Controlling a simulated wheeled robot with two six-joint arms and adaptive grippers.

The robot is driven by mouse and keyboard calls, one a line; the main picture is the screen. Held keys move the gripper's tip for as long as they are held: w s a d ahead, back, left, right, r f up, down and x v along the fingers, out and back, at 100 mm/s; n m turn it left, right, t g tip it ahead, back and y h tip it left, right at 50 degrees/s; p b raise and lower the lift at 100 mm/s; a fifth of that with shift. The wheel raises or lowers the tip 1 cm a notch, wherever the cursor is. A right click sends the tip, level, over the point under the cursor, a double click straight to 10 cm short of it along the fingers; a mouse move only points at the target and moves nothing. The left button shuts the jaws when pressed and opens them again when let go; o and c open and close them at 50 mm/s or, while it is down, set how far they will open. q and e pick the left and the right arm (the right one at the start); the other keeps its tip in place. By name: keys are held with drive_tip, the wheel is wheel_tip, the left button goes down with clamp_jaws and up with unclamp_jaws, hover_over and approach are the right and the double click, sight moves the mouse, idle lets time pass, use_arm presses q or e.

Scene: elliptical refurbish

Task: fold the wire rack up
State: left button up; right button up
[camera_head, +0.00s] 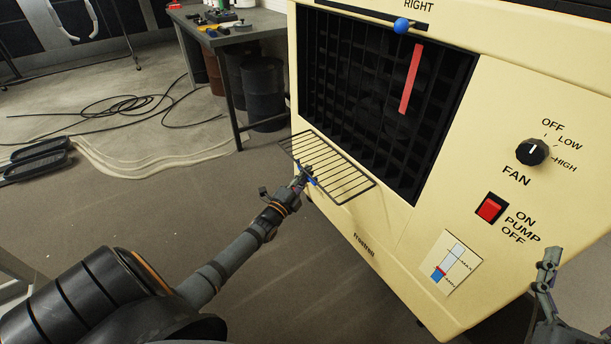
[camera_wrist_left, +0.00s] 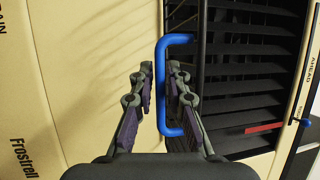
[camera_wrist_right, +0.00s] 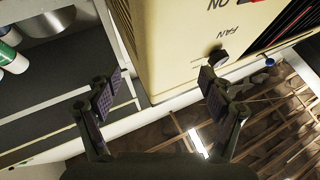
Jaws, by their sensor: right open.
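The dark wire rack (camera_head: 345,180) stands out roughly level from the front of the cream cooler, below the dark louvred grille. A blue handle (camera_wrist_left: 163,85) sits on the rack's outer edge. My left gripper (camera_head: 307,172) is at this handle, and its fingers partly hide it in the head view. In the left wrist view my left gripper (camera_wrist_left: 162,80) is open, with the handle's long bar between its fingers and a gap at the left finger. My right gripper (camera_wrist_right: 162,85) is open and empty, in front of the cooler's lower right side.
The cooler's front (camera_head: 400,235) carries a fan knob (camera_head: 532,152), a red pump switch (camera_head: 490,208) and a blue-knobbed slider (camera_head: 402,25). A workbench (camera_head: 225,35) with barrels below stands at the back left. Cables (camera_head: 120,110) lie on the floor there.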

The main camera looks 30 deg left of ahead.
use_arm(q)
clamp_jaws()
